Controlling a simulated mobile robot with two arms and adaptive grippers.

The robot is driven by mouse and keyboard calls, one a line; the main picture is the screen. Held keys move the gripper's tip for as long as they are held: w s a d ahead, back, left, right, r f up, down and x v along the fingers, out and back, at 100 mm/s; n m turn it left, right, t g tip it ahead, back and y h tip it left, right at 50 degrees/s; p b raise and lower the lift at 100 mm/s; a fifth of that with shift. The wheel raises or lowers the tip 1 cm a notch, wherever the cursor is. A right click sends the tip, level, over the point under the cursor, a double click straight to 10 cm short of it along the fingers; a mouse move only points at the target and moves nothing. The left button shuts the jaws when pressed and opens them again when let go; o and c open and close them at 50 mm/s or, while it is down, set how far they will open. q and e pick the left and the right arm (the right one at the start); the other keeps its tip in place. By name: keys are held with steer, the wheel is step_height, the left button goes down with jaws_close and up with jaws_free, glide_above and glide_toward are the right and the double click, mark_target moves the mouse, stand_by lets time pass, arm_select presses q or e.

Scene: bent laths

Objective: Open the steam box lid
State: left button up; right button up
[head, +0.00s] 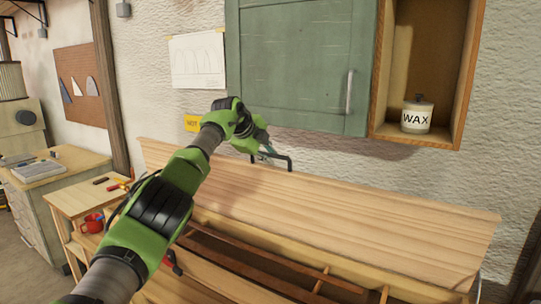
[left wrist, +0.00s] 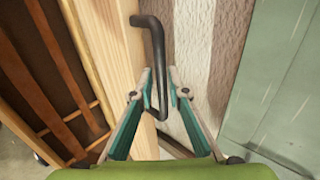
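The steam box lid (head: 330,210) is a long pale wooden board, raised and tilted back towards the wall. The open steam box shows in front of it, with dark slats (head: 240,264) inside. A black bent handle (head: 288,161) sits at the lid's upper edge. My left gripper (head: 268,152) is at this handle. The lid's edge (left wrist: 125,75) and the box interior (left wrist: 45,75) are on the left there. My right gripper is out of view.
A green wall cabinet (head: 300,65) hangs above the lid, close to my left gripper. A WAX jar (head: 416,116) stands on the open shelf. A yellow sign (head: 192,123) is on the wall.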

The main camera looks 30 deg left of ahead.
arm_select(q)
steer(key=o, duration=0.3)
steer(key=shift+s+r, duration=0.1)
steer(key=shift+s, duration=0.1)
steer(key=shift+o, duration=0.2)
steer(key=shift+w+d, duration=0.1)
steer(key=shift+w, duration=0.1)
steer(key=b+v, duration=0.7)
steer(key=v, duration=0.2)
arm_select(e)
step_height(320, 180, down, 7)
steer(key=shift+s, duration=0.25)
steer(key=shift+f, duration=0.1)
